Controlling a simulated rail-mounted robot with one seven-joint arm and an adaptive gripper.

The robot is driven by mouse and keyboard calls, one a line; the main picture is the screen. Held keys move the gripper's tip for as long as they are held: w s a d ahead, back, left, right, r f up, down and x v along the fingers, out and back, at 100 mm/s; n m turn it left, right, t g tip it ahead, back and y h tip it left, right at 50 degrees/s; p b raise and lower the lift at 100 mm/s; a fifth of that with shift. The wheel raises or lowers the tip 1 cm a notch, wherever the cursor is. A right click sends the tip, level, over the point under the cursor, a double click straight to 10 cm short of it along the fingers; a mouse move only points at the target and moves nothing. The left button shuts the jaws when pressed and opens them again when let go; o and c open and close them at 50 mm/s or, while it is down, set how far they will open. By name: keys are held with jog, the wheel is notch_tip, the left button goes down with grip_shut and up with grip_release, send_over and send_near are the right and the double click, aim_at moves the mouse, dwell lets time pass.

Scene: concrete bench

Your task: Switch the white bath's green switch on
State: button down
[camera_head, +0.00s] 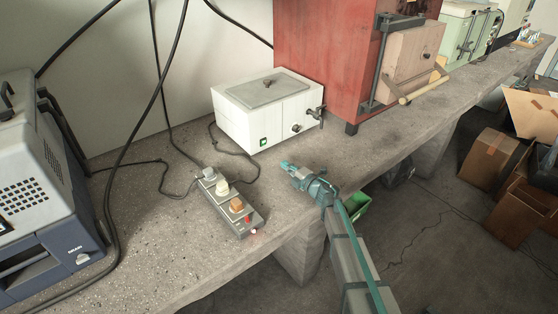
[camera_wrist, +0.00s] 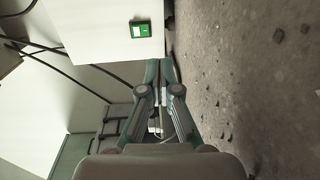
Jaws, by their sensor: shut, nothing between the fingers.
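The white bath (camera_head: 268,108) is a white box with a grey lid and a dark knob on top, standing on the concrete bench. Its small green switch (camera_head: 263,142) is low on the front face, near the left corner. In the wrist view the green switch (camera_wrist: 140,29) shows on the white bath's wall (camera_wrist: 95,25), at the upper middle. My gripper (camera_head: 287,165) is shut and empty, low over the bench in front of the bath. Its fingertips (camera_wrist: 160,66) are apart from the switch in the wrist view. Whether the switch is on or off is too small to tell.
A power strip (camera_head: 230,203) with several plugs lies left of my gripper. Black cables run across the bench to the left. A red furnace (camera_head: 325,60) stands right of the bath, and a grey-blue device (camera_head: 40,190) at the far left. The bench front (camera_head: 285,205) is clear.

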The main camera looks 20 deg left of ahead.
jog(key=shift+s+d+f, duration=0.15)
jog(key=shift+s+d, duration=0.25)
jog(key=shift+d, duration=0.3)
